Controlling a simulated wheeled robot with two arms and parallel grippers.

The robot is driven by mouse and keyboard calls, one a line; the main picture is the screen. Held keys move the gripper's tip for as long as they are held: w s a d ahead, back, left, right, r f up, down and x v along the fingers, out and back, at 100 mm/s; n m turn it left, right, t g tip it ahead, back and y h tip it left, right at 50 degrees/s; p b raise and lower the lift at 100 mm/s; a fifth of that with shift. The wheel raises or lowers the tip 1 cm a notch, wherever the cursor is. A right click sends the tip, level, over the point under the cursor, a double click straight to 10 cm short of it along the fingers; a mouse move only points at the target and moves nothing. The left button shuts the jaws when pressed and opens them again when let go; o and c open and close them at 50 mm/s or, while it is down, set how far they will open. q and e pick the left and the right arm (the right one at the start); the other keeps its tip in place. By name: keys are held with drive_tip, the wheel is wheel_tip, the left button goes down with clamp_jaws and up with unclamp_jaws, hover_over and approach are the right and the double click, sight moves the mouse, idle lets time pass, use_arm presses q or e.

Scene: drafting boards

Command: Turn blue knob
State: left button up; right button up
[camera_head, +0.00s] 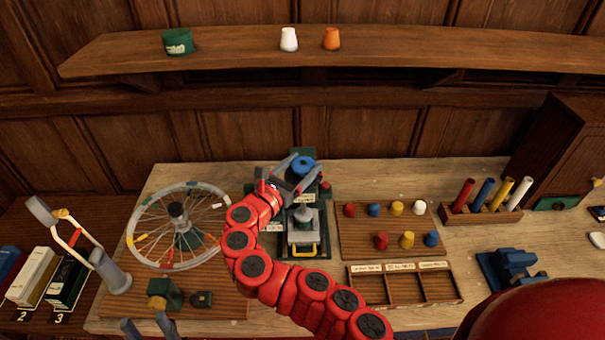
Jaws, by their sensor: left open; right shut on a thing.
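The blue knob (302,165) is a round blue piece at the top of a green machine (321,268) near the middle of the bench. My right gripper (297,172) reaches it on a red arm that curves up from the lower right. Its grey fingers are shut on the blue knob, one on each side. The fingers hide part of the knob and of the machine behind it. My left gripper (149,328) is at the bottom edge, left of the middle, open and empty. Only its two grey fingertips show.
A spoked wheel (133,226) stands left of the machine. To the right are a board of coloured pegs (357,245), an empty divided tray (456,298) and a rack of coloured tubes (508,216). A shelf (230,57) runs along the back wall.

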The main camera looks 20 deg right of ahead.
drive_tip(key=shift+m+g+h+b, duration=0.4)
drive_tip(key=shift+m+g+h, duration=0.1)
drive_tip(key=shift+m+g, duration=0.15)
drive_tip(key=shift+g, duration=0.25)
drive_tip(key=shift+f, duration=0.15)
drive_tip(key=o, duration=1.2)
drive_tip(key=shift+o, duration=0.2)
